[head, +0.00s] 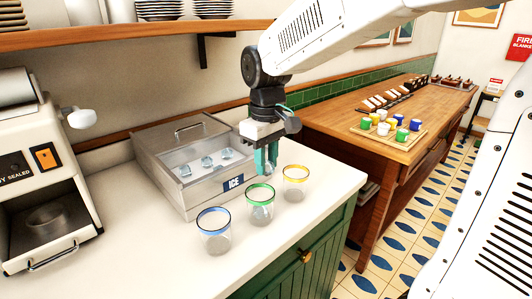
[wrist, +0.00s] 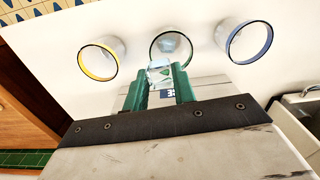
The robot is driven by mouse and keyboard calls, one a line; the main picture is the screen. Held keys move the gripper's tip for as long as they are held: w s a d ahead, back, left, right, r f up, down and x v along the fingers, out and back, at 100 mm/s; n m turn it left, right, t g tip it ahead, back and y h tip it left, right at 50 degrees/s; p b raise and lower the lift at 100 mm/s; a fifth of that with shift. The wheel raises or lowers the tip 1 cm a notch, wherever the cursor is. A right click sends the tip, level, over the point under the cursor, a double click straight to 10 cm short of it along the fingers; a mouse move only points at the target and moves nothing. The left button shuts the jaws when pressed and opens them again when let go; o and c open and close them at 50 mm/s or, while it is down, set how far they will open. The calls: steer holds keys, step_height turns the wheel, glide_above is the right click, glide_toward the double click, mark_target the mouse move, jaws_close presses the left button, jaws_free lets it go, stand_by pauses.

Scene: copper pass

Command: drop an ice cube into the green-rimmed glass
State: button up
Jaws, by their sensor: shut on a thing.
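The green-rimmed glass (head: 260,213) stands upright on the white counter, between the blue-rimmed glass (head: 215,241) and the yellow-rimmed glass (head: 295,190). My gripper (head: 266,168) points down above and slightly behind the green-rimmed glass. In the wrist view, its green fingers (wrist: 160,75) are shut on a clear ice cube (wrist: 158,73). The green-rimmed glass (wrist: 158,52) appears just beyond the cube there, partly covered by it. A pale shape shows inside that glass; I cannot tell whether it is ice or its base. The cube is above the rim, outside the glass.
The steel ice bin (head: 160,170), labelled ICE, stands open behind the glasses with several cubes inside. A sealing machine (head: 35,160) is at the left. A wooden table (head: 340,125) with a board of coloured cups is at the right. The counter in front of the glasses is clear.

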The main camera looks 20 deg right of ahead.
steer(key=o, duration=1)
step_height(320, 180, up, 8)
steer(key=shift+f, duration=0.1)
steer(key=s+d+f+m, duration=0.1)
steer(key=s+f, duration=0.1)
steer(key=s, duration=0.5)
steer(key=s+d+f+m+t, duration=0.1)
steer(key=s+f+m, duration=0.1)
steer(key=s, duration=0.5)
steer(key=s+d+f+m, duration=0.1)
steer(key=s+f, duration=0.2)
steer(key=s, duration=0.5)
steer(key=shift+f+m, duration=0.1)
steer(key=shift+m, duration=0.2)
